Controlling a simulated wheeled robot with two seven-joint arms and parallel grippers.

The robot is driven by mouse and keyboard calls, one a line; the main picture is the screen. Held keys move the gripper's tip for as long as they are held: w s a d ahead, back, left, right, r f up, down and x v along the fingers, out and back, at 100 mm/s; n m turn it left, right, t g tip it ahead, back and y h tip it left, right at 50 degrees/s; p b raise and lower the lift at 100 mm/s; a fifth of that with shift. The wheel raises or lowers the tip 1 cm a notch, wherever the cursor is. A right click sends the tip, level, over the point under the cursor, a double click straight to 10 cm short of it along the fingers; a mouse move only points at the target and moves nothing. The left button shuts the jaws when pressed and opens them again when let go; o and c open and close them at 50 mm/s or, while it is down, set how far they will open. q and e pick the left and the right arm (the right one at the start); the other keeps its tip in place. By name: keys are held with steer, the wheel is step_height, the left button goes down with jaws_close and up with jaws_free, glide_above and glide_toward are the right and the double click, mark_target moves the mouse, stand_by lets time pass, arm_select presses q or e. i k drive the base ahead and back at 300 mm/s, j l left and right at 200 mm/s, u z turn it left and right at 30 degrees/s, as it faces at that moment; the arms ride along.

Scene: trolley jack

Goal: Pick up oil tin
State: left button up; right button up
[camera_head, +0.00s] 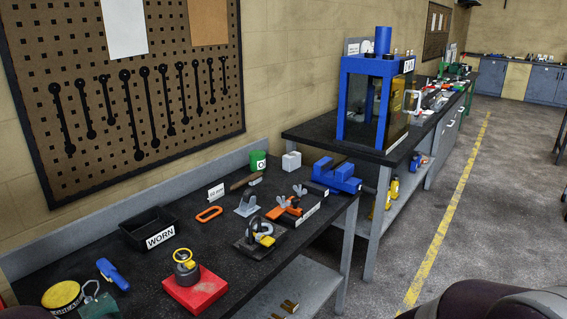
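A small green tin (258,160) with a white label stands upright at the back of the near workbench, by the wall. Only an "O" can be read on its label, and its lower part is partly hidden by things in front. Neither my left nor my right gripper shows in the head view. A dark rounded part at the bottom right edge looks like a piece of my own arm.
A white box (291,161) stands right of the tin. A blue press frame (375,95) stands beyond. The floor (440,215) at right is clear.

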mark_target(257, 157)
steer(key=i+l+u, duration=0.15)
steer(key=u, duration=0.35)
steer(key=i+l+u, duration=0.1)
steer(key=l+u, duration=0.2)
steer(key=u, duration=0.2)
steer(key=i+l+u, duration=0.1)
steer(key=l+u, duration=0.15)
steer(key=u, duration=0.25)
